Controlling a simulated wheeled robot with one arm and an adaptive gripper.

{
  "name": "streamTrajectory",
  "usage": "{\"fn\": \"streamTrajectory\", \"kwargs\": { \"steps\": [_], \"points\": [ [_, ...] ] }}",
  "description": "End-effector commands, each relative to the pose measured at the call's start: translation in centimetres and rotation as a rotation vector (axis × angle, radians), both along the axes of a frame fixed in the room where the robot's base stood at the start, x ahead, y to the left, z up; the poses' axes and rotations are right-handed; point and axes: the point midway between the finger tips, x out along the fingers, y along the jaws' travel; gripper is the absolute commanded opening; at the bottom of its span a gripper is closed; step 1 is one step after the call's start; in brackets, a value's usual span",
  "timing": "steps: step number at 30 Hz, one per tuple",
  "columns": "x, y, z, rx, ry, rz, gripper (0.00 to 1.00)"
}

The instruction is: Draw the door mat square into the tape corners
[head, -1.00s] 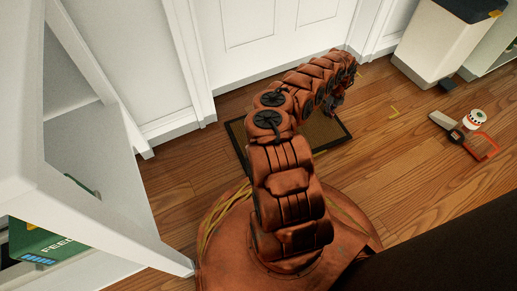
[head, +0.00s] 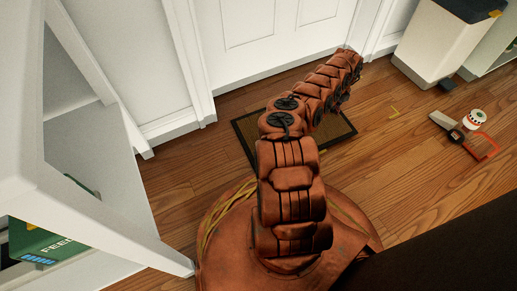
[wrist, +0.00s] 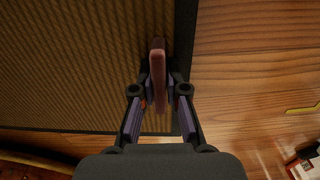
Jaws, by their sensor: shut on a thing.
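The door mat (head: 334,132) is brown with a dark border and lies flat on the floor before the white door, partly hidden by my arm. In the wrist view its ribbed surface (wrist: 70,70) fills the left side. My gripper (wrist: 159,88) is shut on an upright reddish grip (wrist: 158,70) at the mat's right border. In the head view my arm hides the fingertips. One yellow tape corner (head: 394,112) lies on bare floor right of the mat, apart from it; it also shows in the wrist view (wrist: 303,109). I see no other tape corners.
A white bin (head: 440,45) with a dark top stands at the back right, a small dark block (head: 447,85) by it. A tape roll (head: 474,117), an orange-red frame (head: 482,146) and a grey-bladed tool (head: 446,122) lie at right. A white shelf unit (head: 90,200) stands at left.

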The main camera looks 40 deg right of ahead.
Motion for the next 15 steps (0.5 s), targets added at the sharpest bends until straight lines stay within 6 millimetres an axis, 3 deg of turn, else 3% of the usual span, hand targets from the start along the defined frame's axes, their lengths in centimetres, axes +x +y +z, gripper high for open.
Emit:
{"fn": "streamTrajectory", "kwargs": {
  "steps": [15],
  "points": [
    [-0.2, -2.1, -0.4, 0.009, 0.001, 0.011, 0.0]
  ]
}}
